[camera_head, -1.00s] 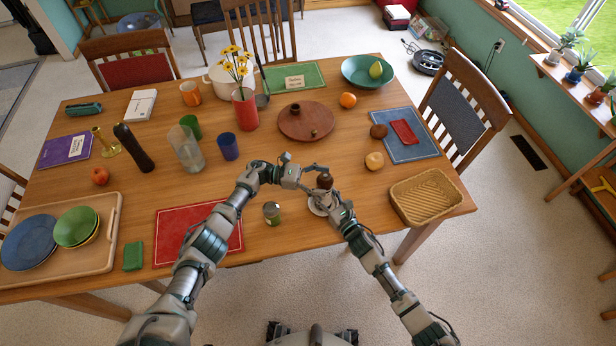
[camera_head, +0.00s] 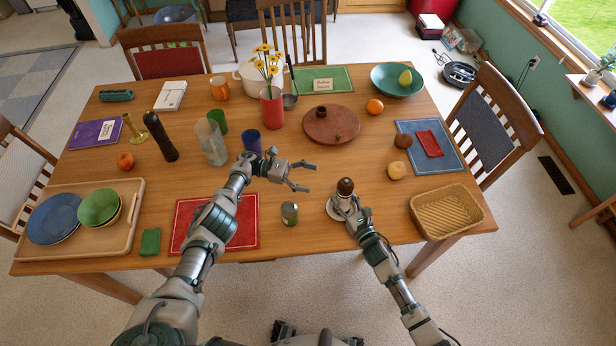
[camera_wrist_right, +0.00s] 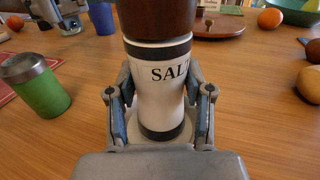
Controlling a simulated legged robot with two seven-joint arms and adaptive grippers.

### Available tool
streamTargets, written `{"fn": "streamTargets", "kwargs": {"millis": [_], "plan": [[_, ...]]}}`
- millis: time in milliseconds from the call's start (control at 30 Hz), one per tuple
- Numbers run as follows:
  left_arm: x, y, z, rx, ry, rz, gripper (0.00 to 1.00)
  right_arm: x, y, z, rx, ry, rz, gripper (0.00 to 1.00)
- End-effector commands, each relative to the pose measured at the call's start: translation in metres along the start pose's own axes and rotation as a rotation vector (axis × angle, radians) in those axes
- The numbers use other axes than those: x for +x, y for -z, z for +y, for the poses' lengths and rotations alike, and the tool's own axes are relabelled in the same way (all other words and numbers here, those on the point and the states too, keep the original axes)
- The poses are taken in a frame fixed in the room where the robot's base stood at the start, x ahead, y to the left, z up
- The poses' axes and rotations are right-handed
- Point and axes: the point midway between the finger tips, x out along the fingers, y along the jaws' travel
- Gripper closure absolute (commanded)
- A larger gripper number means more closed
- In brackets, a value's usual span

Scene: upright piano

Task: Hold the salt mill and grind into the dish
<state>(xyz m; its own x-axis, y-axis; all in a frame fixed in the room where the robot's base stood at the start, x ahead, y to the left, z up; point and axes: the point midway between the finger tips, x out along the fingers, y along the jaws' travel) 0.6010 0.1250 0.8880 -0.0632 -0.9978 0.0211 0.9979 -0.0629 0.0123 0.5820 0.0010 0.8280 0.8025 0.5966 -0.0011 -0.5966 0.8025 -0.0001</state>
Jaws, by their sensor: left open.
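The salt mill (camera_head: 345,187) has a dark brown top and a white body lettered "SAL" in the right wrist view (camera_wrist_right: 160,85). It stands upright near the table's front edge, with a pale round dish (camera_head: 333,209) at its base, mostly hidden by mill and gripper. My right gripper (camera_wrist_right: 160,112) has a finger on each side of the mill's white body and is shut on it. My left gripper (camera_head: 303,178) is open and empty above the table, left of the mill and apart from it.
A green jar with a grey lid (camera_head: 290,213) stands left of the mill. A wicker basket (camera_head: 446,211) and a round bun (camera_head: 396,171) are to the right. A blue cup (camera_head: 252,142) stands behind my left gripper. Bare table lies between the mill and the round wooden board (camera_head: 331,125).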

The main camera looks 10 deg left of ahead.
Motion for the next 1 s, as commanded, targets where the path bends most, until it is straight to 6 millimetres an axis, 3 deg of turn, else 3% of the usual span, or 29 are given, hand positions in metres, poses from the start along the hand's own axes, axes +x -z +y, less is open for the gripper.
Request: {"fn": "streamTargets", "kwargs": {"millis": [33, 100, 467, 567, 1000], "plan": [[0.0, 0.0, 0.0, 0.0, 0.0, 0.0, 0.2, 0.0, 0.0, 0.0, 0.0, 0.0, -0.001, 0.33], [0.0, 0.0, 0.0, 0.0, 0.0, 0.0, 0.2, 0.0, 0.0, 0.0, 0.0, 0.0, 0.0, 0.21], [0.0, 0.0, 0.0, 0.0, 0.0, 0.0, 0.2, -0.004, 0.001, 0.0, 0.0, 0.0, 0.001, 0.21], [0.0, 0.0, 0.0, 0.0, -0.001, 0.0, 0.2, -0.017, 0.001, -0.001, -0.001, 0.001, 0.002, 0.21], [0.0, 0.0, 0.0, -0.001, 0.0, 0.0, 0.2, -0.105, 0.002, 0.0, 0.001, 0.0, 0.003, 0.21]]}}
